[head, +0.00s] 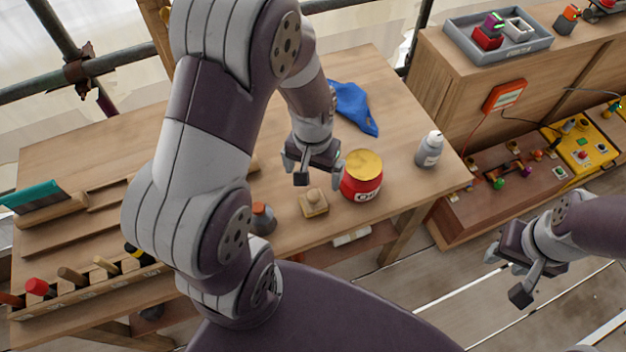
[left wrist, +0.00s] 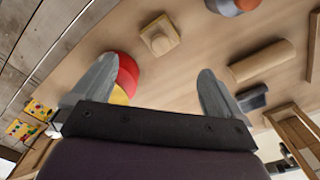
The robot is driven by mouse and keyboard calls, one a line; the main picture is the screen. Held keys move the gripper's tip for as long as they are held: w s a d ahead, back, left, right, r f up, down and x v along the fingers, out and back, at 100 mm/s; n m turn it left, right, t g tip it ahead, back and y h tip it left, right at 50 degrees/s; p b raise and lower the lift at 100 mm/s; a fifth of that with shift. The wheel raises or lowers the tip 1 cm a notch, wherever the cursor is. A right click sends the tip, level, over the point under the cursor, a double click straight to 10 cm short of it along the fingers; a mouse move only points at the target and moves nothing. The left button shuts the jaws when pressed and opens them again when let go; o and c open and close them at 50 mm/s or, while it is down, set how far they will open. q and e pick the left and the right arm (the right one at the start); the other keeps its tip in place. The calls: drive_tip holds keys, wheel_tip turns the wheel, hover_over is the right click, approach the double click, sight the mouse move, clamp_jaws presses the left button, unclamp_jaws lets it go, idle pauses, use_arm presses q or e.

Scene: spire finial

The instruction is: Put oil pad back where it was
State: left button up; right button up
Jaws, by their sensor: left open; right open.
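The oil pad, a small beige square block with a round knob on top (head: 313,203), lies on the workbench just left of a red jar with a gold lid and a label that seems to read "OIL" (head: 362,185). My left gripper (head: 312,175) is open and empty above the bench, just behind the pad. In the left wrist view the pad (left wrist: 160,36) lies beyond the open fingertips (left wrist: 155,85), apart from them. The red jar (left wrist: 125,75) is partly hidden behind one finger there. My right gripper (head: 508,272) is open and empty, out over the floor at the right.
A blue cloth (head: 354,106) and a grey bottle (head: 430,149) are on the bench (head: 390,90). A rack with several handled tools (head: 70,275) lines its front left. My left arm hides the bench middle. A grey tray (head: 495,45) stands on the cabinet at right.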

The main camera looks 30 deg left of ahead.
use_arm(q)
drive_tip(key=s+d+r+m+t, duration=0.1)
drive_tip(key=s+d+r, duration=0.1)
drive_tip(key=s+r, duration=0.2)
wheel_tip(320, 180, up, 3)
drive_tip(key=shift+d+f, duration=0.2)
idle(0.8)
